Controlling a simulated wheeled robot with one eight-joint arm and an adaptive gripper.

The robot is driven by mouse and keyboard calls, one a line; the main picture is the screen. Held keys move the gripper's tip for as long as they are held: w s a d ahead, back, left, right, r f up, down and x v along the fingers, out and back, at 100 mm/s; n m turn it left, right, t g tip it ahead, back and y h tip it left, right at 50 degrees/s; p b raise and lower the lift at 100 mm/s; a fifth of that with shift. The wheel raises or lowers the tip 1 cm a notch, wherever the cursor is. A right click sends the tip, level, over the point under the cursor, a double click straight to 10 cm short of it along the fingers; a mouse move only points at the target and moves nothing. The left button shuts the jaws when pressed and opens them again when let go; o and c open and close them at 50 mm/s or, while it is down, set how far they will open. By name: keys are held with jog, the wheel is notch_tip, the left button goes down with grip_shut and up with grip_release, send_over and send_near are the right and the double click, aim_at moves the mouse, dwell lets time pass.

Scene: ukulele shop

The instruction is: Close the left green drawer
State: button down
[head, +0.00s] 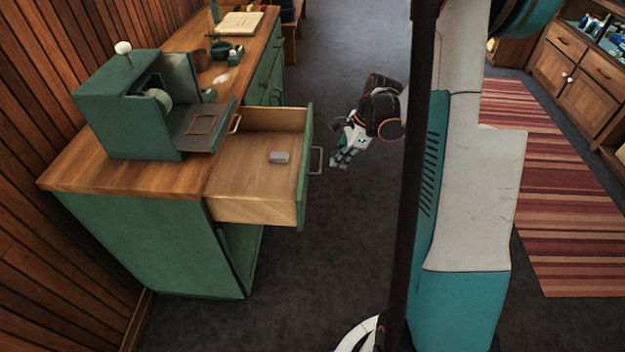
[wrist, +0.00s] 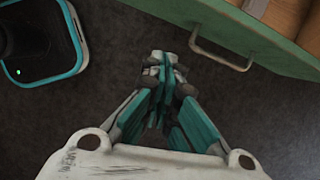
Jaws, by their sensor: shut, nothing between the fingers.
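A green-fronted wooden drawer (head: 257,184) is pulled well out of the green cabinet (head: 170,245) in the head view. A small grey block (head: 279,157) lies inside it. The drawer's metal handle (head: 316,160) is on its front, facing right. My gripper (head: 338,160) is just to the right of the handle, shut and empty, with a gap between them. In the wrist view my gripper (wrist: 162,62) points toward the drawer side, and the handle (wrist: 222,56) is up and to the right of the fingertips, not touched. The drawer's green front (wrist: 240,30) crosses the upper right.
A green machine (head: 125,110) with a white knob stands on the wooden countertop (head: 120,175). Bowls and a book (head: 241,23) are farther back. Dark floor (head: 300,275) is free before the cabinet. A striped rug (head: 560,200) and wooden cabinets (head: 570,75) are on the right.

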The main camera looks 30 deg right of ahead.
jog(key=w+a+f+b, duration=0.2)
jog(key=f, duration=0.3)
jog(key=w+a+f+m+b, duration=0.1)
jog(key=a+f+b, duration=0.2)
jog(key=f, duration=0.3)
jog(key=shift+w+a+m, duration=0.25)
jog(key=shift+w+m, duration=0.05)
jog(key=shift+w, duration=0.1)
